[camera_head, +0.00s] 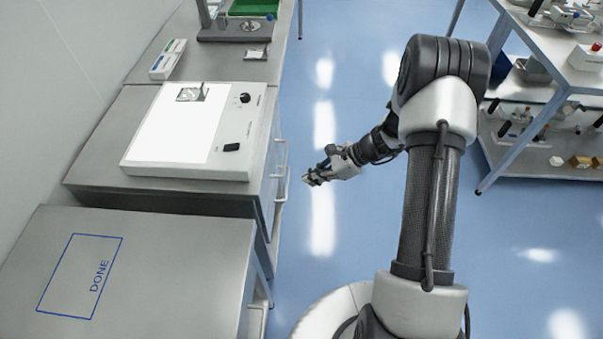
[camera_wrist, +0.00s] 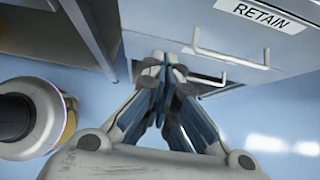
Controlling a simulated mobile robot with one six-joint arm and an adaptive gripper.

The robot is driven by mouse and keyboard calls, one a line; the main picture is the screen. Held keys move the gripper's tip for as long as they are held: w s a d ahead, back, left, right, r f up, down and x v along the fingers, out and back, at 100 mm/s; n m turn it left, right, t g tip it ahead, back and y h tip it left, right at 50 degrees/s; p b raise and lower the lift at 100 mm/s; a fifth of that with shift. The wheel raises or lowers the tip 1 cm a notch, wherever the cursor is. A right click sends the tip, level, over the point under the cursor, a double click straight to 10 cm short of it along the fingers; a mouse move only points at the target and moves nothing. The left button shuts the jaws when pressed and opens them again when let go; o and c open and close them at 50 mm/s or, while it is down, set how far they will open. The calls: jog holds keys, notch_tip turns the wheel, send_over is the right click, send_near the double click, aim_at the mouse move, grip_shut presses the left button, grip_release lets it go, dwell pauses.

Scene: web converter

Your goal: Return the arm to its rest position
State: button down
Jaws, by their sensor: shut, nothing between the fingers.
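My gripper (camera_head: 312,178) hangs over the aisle floor, to the right of the steel cabinets in the head view, apart from the cabinet handles. My arm rises from my base and folds down toward the left. In the wrist view my gripper (camera_wrist: 165,72) shows its fingers meeting at the tips, shut and empty. Drawer fronts with handles and a RETAIN label (camera_wrist: 262,16) show beyond the fingers.
A light panel (camera_head: 178,135) with a small clear piece (camera_head: 191,93) stands on the cabinet at left. A bare top marked DONE (camera_head: 100,275) lies nearer. A shelf rack (camera_head: 575,75) with tools stands at right. Blue floor (camera_head: 345,70) between them is clear.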

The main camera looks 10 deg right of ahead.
jog(key=shift+d+r, duration=0.1)
jog(key=s+a+r+n+h, duration=0.1)
jog(key=s+a+r+n, duration=0.2)
jog(key=r, duration=0.4)
jog(key=s+a+r+n+g+h, duration=0.1)
jog(key=s+r+n, duration=0.25)
jog(key=r, duration=0.35)
jog(key=s+a+r+n+h, duration=0.1)
jog(key=s+a+r+n, duration=0.15)
jog(key=r+n, duration=0.35)
jog(key=s+d+r+n+t+h, duration=0.1)
jog(key=s+r+n, duration=0.3)
jog(key=s, duration=0.4)
jog(key=s+d+r+n+t+h, duration=0.1)
jog(key=s+r+n+h, duration=0.3)
jog(key=s, duration=0.5)
notch_tip(320, 180, up, 3)
jog(key=shift+s+d+f+n+t+h, duration=0.15)
jog(key=shift+s+d+n+t+h, duration=0.2)
jog(key=shift+d+n, duration=0.25)
